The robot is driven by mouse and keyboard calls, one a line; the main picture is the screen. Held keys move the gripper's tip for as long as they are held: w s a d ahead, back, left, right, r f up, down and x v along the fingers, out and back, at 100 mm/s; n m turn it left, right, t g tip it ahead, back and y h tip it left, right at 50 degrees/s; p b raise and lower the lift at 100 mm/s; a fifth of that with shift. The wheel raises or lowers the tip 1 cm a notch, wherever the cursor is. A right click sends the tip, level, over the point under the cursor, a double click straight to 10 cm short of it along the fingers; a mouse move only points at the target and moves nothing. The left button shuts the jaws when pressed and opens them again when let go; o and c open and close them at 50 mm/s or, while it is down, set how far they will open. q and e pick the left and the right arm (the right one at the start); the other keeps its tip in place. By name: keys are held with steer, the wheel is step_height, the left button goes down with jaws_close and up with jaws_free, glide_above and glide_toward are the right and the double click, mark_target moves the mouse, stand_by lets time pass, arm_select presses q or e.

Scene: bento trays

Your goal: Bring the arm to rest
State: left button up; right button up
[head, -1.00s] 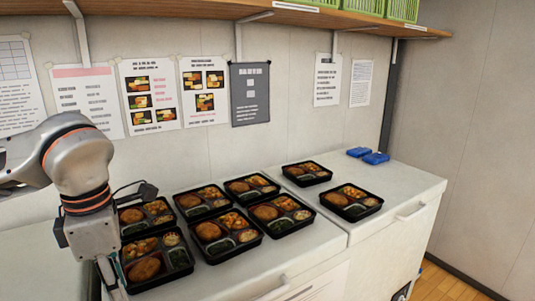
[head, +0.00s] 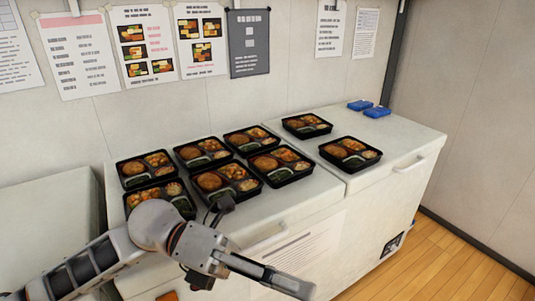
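My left arm comes in from the lower left, and its gripper (head: 300,287) hangs in front of the white chest freezer (head: 405,200), pointing to the lower right. I see the fingers nearly edge-on, so I cannot tell whether they are open or shut. No object shows at the fingertips. Several black bento trays with food stand on the freezer top, in a group at the left and two apart at the right, including the rightmost tray (head: 351,153). The front left tray (head: 131,211) is partly hidden by my arm. My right gripper is out of view.
Two blue items (head: 376,112) lie at the back right of the freezer top. A freezer handle (head: 430,161) sticks out at the right. Posters hang on the wall behind. The wooden floor (head: 425,265) is clear at the lower right.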

arm_select(q)
steer(key=w+a+r+n+t+h, duration=0.1)
steer(key=w+n+t+h, duration=0.6)
steer(key=w+n+t, duration=0.5)
steer(key=w+a+f+n+t+y, duration=0.2)
steer(key=a+f+n+t+y, duration=0.4)
steer(key=n, duration=0.4)
steer(key=w+a+f+n+t+y, duration=0.35)
steer(key=f+n+t, duration=0.25)
steer(key=f+n, duration=0.3)
steer(key=s+a+f+n+g+y, duration=0.1)
steer(key=s+a+f+n+y, duration=0.1)
steer(key=a+f+n+y, duration=0.35)
steer(key=s+a+f+n+y, duration=0.2)
steer(key=f, duration=0.7)
steer(key=s+a+f+n+g+y, duration=0.1)
steer(key=s+a+f+n+g, duration=0.1)
steer(key=s+f, duration=0.4)
steer(key=s+a+f+n+g+y, duration=0.2)
steer(key=s+f, duration=0.4)
steer(key=f, duration=0.3)
steer(key=shift+a+f+g, duration=0.15)
steer(key=shift+a+g, duration=0.45)
steer(key=shift+a, duration=0.4)
